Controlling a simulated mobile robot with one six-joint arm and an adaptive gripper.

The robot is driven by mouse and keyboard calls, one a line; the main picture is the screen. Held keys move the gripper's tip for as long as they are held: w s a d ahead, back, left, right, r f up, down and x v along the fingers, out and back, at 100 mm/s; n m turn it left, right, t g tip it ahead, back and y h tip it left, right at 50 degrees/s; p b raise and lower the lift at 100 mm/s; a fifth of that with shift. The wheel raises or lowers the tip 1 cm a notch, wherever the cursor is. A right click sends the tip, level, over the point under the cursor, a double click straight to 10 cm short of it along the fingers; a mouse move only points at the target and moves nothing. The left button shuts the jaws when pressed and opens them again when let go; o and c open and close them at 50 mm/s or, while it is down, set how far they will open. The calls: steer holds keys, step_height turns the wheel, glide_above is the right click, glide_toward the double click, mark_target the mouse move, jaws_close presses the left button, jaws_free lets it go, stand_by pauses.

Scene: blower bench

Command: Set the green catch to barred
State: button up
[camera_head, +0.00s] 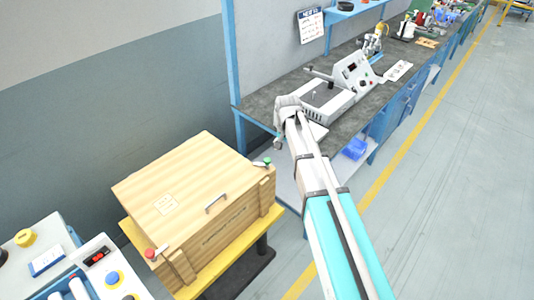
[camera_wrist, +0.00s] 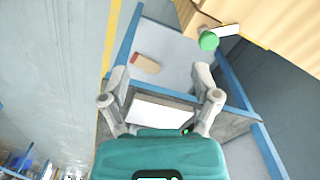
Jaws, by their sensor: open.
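The wooden crate (camera_head: 190,190) has a closed lid. The green catch (camera_head: 267,160) is at the crate's right corner, by the lid's edge. In the wrist view the catch's round green knob (camera_wrist: 208,41) shows at upper right with a short white bar (camera_wrist: 229,30) beside it, near the crate's wood (camera_wrist: 270,20). I cannot tell its setting. My gripper (camera_wrist: 162,72) is open and empty, its fingers apart, with the knob beyond the right fingertip and not between them. In the head view my gripper (camera_head: 287,108) is above and right of the catch, apart from it.
A red catch (camera_head: 150,253) sits at the crate's near left corner, and a handle (camera_head: 215,202) is on the crate. The crate stands on a yellow-topped stand (camera_head: 235,250). A dark workbench (camera_head: 255,108) with a grey device (camera_head: 325,98) lies behind my gripper. Floor is clear at right.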

step_height(320, 180, up, 2)
steer(key=p, duration=0.1)
glide_above(267, 160)
steer(key=shift+w+r+m, duration=0.1)
steer(key=shift+w+m, duration=0.05)
steer(key=shift+m, duration=0.25)
step_height(267, 160, down, 14)
steer(key=b, duration=1.3)
steer(key=shift+r, duration=0.15)
